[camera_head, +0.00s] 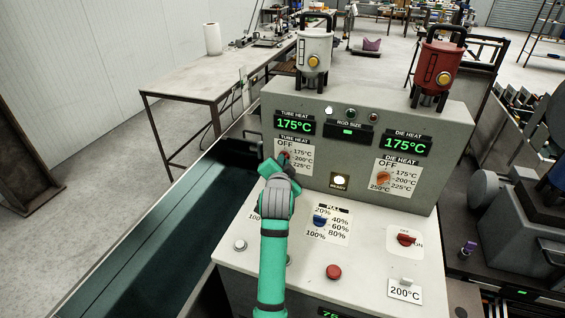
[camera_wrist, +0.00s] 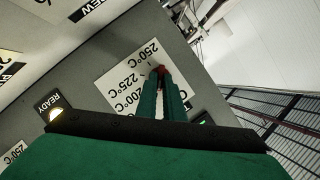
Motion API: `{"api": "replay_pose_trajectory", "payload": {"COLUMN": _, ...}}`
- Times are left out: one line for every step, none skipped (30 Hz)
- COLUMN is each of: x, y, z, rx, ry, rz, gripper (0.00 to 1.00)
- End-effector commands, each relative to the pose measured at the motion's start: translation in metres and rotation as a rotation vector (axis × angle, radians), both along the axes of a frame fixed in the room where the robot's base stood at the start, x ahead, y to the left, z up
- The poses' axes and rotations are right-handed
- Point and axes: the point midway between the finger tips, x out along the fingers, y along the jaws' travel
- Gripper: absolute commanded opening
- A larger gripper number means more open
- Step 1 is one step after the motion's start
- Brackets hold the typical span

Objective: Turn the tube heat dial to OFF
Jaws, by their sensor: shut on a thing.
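The tube heat dial (camera_head: 285,155) is a small red-orange knob on a white label at the left of the machine's upright panel, mostly hidden by my gripper in the head view. My gripper (camera_head: 278,162) reaches it from the front. In the wrist view, my two green fingers are shut on the red dial (camera_wrist: 161,69). The label (camera_wrist: 143,95) around it shows 200°C, 225°C and 250°C there; OFF shows in the head view. The tube heat display (camera_head: 292,123) reads 175°C in green. The dial's pointer direction cannot be told.
The orange die heat dial (camera_head: 383,178) is on the same panel to the right, under a 175°C display (camera_head: 403,143). A lit ready button (camera_head: 339,180) lies between. The blue pull dial (camera_head: 320,221), red switch (camera_head: 404,239) and red button (camera_head: 333,272) are on the slope below.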

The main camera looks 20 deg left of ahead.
Motion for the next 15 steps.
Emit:
{"api": "replay_pose_trajectory", "payload": {"x": 0.0008, "y": -0.0002, "z": 0.0004, "rx": -0.013, "ry": 0.0, "rz": 0.0, "gripper": 0.0}}
{"api": "replay_pose_trajectory", "payload": {"x": 0.0009, "y": 0.0001, "z": 0.0006, "rx": -0.024, "ry": 0.001, "rz": 0.0, "gripper": 0.0}}
{"api": "replay_pose_trajectory", "payload": {"x": 0.0011, "y": 0.0002, "z": 0.0011, "rx": -0.041, "ry": 0.001, "rz": -0.001, "gripper": 0.0}}
{"api": "replay_pose_trajectory", "payload": {"x": 0.0012, "y": 0.0001, "z": 0.0014, "rx": -0.055, "ry": 0.0, "rz": -0.001, "gripper": 0.0}}
{"api": "replay_pose_trajectory", "payload": {"x": 0.0014, "y": 0.0004, "z": 0.0017, "rx": -0.073, "ry": 0.001, "rz": -0.002, "gripper": 0.0}}
{"api": "replay_pose_trajectory", "payload": {"x": 0.0013, "y": 0.0008, "z": 0.0019, "rx": -0.096, "ry": 0.002, "rz": -0.001, "gripper": 0.0}}
{"api": "replay_pose_trajectory", "payload": {"x": 0.0014, "y": 0.0007, "z": 0.0018, "rx": -0.117, "ry": 0.003, "rz": -0.002, "gripper": 0.0}}
{"api": "replay_pose_trajectory", "payload": {"x": 0.0015, "y": 0.0007, "z": 0.002, "rx": -0.14, "ry": 0.003, "rz": -0.002, "gripper": 0.0}}
{"api": "replay_pose_trajectory", "payload": {"x": 0.0017, "y": 0.0005, "z": 0.0022, "rx": -0.169, "ry": 0.005, "rz": -0.002, "gripper": 0.0}}
{"api": "replay_pose_trajectory", "payload": {"x": 0.0019, "y": -0.0002, "z": 0.0023, "rx": -0.194, "ry": 0.005, "rz": -0.003, "gripper": 0.0}}
{"api": "replay_pose_trajectory", "payload": {"x": 0.002, "y": -0.0002, "z": 0.0025, "rx": -0.219, "ry": 0.007, "rz": -0.004, "gripper": 0.0}}
{"api": "replay_pose_trajectory", "payload": {"x": 0.0021, "y": 0.0, "z": 0.0032, "rx": -0.254, "ry": 0.007, "rz": -0.004, "gripper": 0.0}}
{"api": "replay_pose_trajectory", "payload": {"x": 0.0022, "y": -0.0002, "z": 0.0034, "rx": -0.28, "ry": 0.008, "rz": -0.004, "gripper": 0.0}}
{"api": "replay_pose_trajectory", "payload": {"x": 0.0023, "y": -0.0002, "z": 0.0036, "rx": -0.306, "ry": 0.01, "rz": -0.004, "gripper": 0.0}}
{"api": "replay_pose_trajectory", "payload": {"x": 0.0023, "y": -0.0001, "z": 0.0038, "rx": -0.341, "ry": 0.011, "rz": -0.005, "gripper": 0.0}}
